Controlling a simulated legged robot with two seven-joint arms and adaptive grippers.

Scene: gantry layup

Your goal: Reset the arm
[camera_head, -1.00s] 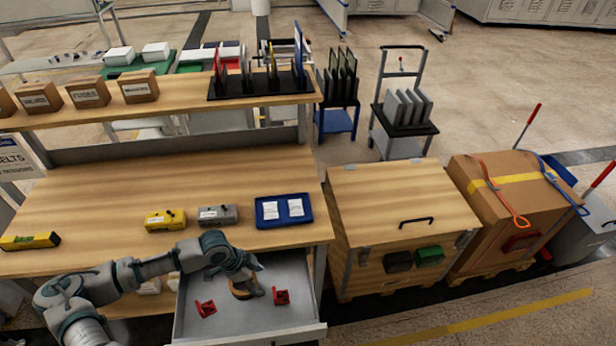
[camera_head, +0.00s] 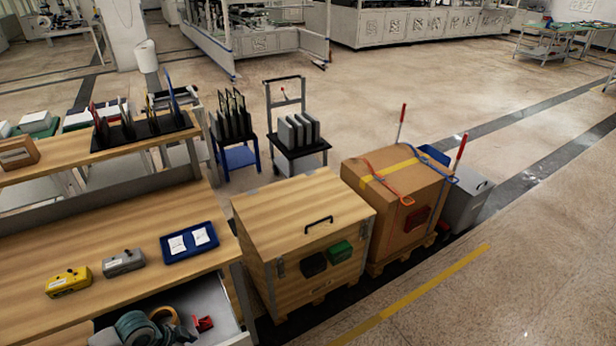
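My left arm shows at the bottom left, over the open drawer (camera_head: 205,290) of the wooden workbench (camera_head: 95,250). Its gripper (camera_head: 172,330) is small, dark and partly cut off by the bottom edge, so its fingers cannot be made out. A tan ring-shaped item (camera_head: 163,314) lies in the drawer right beside the gripper; whether they touch is unclear. A red item (camera_head: 204,323) lies in the drawer to the right. My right gripper is not in view.
On the bench are a yellow box (camera_head: 68,282), a grey box (camera_head: 123,262) and a blue tray (camera_head: 190,242) with two white packets. A wooden crate (camera_head: 300,230) and a strapped cardboard box (camera_head: 395,190) stand to the right. The floor at right is clear.

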